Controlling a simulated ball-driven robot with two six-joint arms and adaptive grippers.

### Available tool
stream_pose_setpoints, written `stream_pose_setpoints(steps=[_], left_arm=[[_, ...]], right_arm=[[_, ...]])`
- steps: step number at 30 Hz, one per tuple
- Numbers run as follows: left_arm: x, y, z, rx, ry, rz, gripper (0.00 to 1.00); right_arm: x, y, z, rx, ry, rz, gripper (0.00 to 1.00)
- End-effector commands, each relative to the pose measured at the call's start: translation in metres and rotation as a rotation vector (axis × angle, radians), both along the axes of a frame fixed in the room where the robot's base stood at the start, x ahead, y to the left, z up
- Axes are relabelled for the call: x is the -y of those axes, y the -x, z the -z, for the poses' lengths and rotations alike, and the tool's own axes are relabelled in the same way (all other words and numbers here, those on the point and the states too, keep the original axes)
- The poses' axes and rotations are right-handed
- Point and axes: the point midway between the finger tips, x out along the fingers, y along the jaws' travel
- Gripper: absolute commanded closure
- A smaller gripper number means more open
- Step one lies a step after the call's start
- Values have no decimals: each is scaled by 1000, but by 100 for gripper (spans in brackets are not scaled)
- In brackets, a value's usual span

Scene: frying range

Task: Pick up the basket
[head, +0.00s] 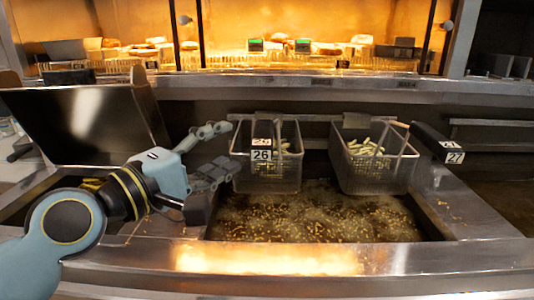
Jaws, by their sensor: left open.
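Two wire fry baskets hang at the back of the fryer above the oil. The left basket (287,172) holds some pale food, and a tag reading 26 is at its left front. My right gripper is not in view.
Hot oil (315,215) with floating crumbs fills the vat below the baskets. A tag reading 27 (453,157) is at the right. A steel ledge (330,262) runs along the front, and a lit food shelf (280,62) is behind.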

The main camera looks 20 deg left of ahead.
Motion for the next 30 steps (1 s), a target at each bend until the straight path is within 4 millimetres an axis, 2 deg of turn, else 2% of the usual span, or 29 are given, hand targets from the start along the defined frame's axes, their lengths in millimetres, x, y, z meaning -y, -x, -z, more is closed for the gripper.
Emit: stream_pose_setpoints(steps=[3,10,18,26,27,30], left_arm=[[7,-19,-2,3,1,-1,50],[15,-38,-4,1,-2,1,50],[29,-75,-7,-2,-4,1,50],[30,-79,-6,-2,-7,1,50],[30,-79,-6,-2,-7,1,51],[30,-79,-6,-2,-7,1,64]], right_arm=[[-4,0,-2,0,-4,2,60],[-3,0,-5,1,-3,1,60],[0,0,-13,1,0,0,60],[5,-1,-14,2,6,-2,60],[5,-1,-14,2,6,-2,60],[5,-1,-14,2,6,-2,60]])
